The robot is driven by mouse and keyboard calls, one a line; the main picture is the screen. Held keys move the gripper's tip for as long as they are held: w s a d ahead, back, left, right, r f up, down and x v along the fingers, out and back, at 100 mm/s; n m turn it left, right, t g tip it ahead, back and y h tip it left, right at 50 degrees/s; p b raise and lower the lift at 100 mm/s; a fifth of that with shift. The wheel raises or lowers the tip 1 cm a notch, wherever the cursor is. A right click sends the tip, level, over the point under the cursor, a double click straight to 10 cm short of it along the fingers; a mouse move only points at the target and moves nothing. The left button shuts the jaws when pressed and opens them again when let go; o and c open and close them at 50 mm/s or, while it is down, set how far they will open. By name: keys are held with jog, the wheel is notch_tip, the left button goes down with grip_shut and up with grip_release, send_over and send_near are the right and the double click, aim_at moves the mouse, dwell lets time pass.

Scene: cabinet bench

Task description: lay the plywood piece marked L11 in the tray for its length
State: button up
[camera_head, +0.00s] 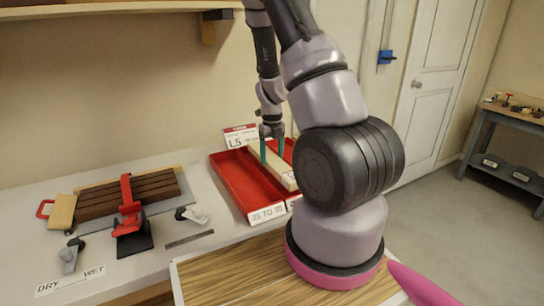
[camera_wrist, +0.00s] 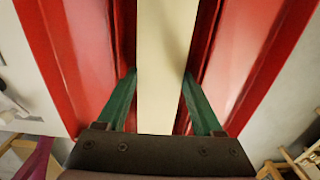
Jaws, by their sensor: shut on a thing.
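The plywood piece (camera_head: 271,170) is a long pale strip with a small mark at its near end, too small to read. My gripper (camera_head: 272,152) is shut on it, with a green finger on each side. In the wrist view the piece (camera_wrist: 166,60) runs lengthwise between the fingertips (camera_wrist: 160,74). A red tray (camera_head: 232,187) lies left of the piece, its front label seeming to read 25 to 35. A second red tray is on the right, mostly hidden by my arm. The strip is over the trays' adjoining walls; I cannot tell whether it touches them.
A white card (camera_head: 240,137) seeming to read L5 stands behind the trays. On the bench left are brown boards (camera_head: 128,195) with a red clamp (camera_head: 130,205), grey-and-white items (camera_head: 192,214) and a wood block (camera_head: 62,212). A striped wooden board (camera_head: 230,270) is in front.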

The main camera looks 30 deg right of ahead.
jog(key=shift+w+f, duration=0.1)
jog(key=shift+f, duration=0.2)
jog(key=shift+w+f, duration=0.1)
jog(key=shift+f, duration=0.15)
dwell(0.5)
jog(key=o, duration=1.5)
jog(key=shift+r, duration=0.1)
jog(key=shift+r, duration=4.9)
